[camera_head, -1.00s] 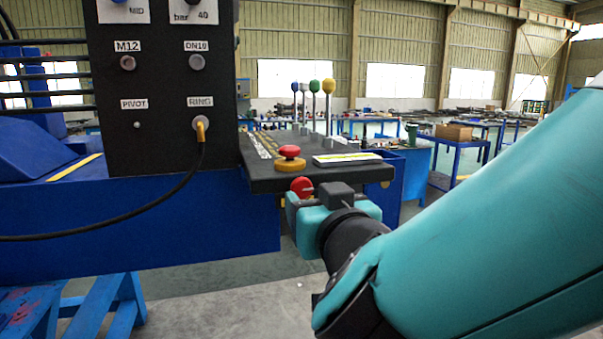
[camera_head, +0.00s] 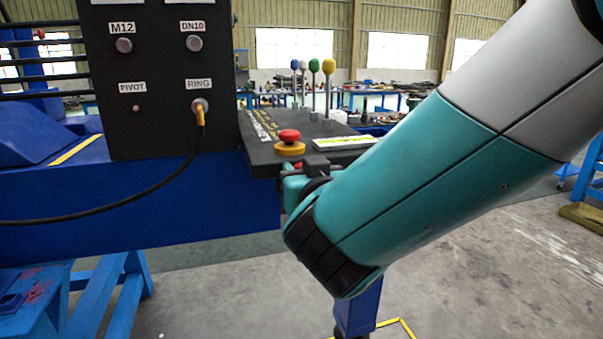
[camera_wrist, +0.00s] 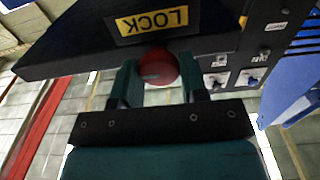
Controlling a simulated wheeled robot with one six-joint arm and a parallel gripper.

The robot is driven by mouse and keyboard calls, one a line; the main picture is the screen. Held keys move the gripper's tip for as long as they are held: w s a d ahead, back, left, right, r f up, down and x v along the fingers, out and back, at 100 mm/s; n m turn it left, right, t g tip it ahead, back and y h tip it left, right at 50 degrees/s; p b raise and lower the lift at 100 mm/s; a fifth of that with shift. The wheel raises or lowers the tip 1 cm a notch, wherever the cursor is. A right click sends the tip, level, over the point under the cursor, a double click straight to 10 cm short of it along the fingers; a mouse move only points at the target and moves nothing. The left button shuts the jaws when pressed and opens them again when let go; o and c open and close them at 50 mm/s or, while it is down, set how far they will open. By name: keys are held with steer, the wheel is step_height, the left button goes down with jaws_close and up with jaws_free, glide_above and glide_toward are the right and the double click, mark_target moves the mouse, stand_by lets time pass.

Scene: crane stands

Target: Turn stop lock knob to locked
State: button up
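The stop lock knob is a round red knob (camera_wrist: 158,67) at the edge of the black panel. In the wrist view it sits between the two teal fingers of my gripper (camera_wrist: 159,75), below a yellow LOCK label (camera_wrist: 153,20) that reads upside down. The fingers flank the knob closely, and I cannot tell whether they press on it. In the head view my gripper (camera_head: 297,185) is at the panel's front edge, mostly hidden by my arm. Only a small red part of the knob (camera_head: 298,165) shows there.
A red mushroom button on a yellow base (camera_head: 289,143) stands on the panel top (camera_head: 262,160) just above the knob. Several coloured levers (camera_head: 328,85) rise behind it. A black box (camera_head: 160,90) with a hanging cable (camera_head: 150,190) stands at left.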

steer(key=shift+f+m+b, duration=0.2)
steer(key=shift+m+b, duration=0.1)
steer(key=shift+b, duration=0.55)
steer(key=m+b, duration=0.1)
steer(key=b, duration=0.2)
steer(key=m+b, duration=0.1)
steer(key=b, duration=0.2)
steer(key=shift+f+m, duration=0.3)
steer(key=m+b, duration=0.4)
steer(key=b, duration=0.5)
steer(key=shift+d+m+b, duration=0.15)
steer(key=shift+m+b, duration=0.15)
steer(key=shift+b, duration=0.05)
steer(key=m+b, duration=0.5)
steer(key=b, duration=0.3)
steer(key=shift+b, duration=0.4)
steer(key=shift+r+m+b, duration=0.2)
steer(key=shift+m+b, duration=2.3)
steer(key=shift+b, duration=0.05)
steer(key=shift+r, duration=0.1)
